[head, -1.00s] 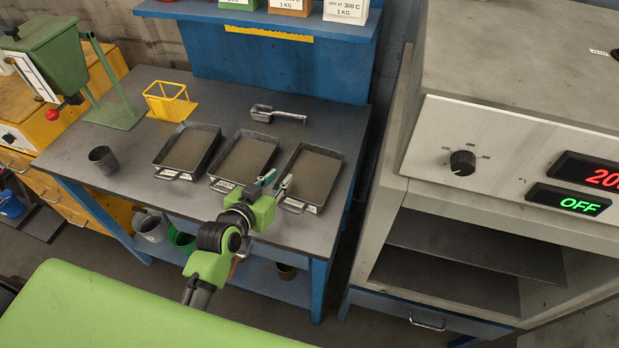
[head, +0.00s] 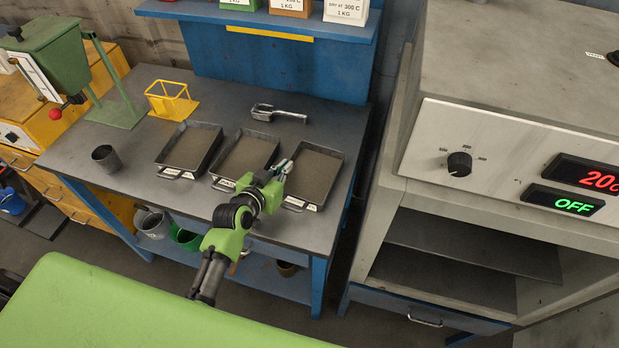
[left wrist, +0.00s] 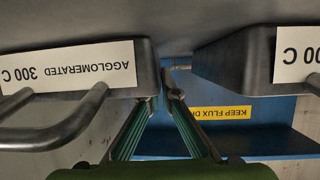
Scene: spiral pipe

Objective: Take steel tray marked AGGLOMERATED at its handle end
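The steel tray marked AGGLOMERATED (head: 316,150) is the rightmost of three grey trays on the bench, with its handle toward me. In the upside-down left wrist view its label (left wrist: 75,67) and bar handle (left wrist: 60,125) show at left. My left gripper (head: 284,168) is at the near-left corner of this tray, beside the handle. Its fingers (left wrist: 162,92) are close together with the tray's side wall between them; one fingertip is hidden behind the tray's front. The tray stands flat on the bench. My right gripper is out of view.
The middle tray (head: 243,136) stands close on the left, with a narrow gap; the left tray (head: 168,153) is beyond it. A metal scoop (head: 265,112), yellow stand (head: 172,95) and dark cup (head: 105,158) are on the bench. An open oven (head: 480,262) stands at right.

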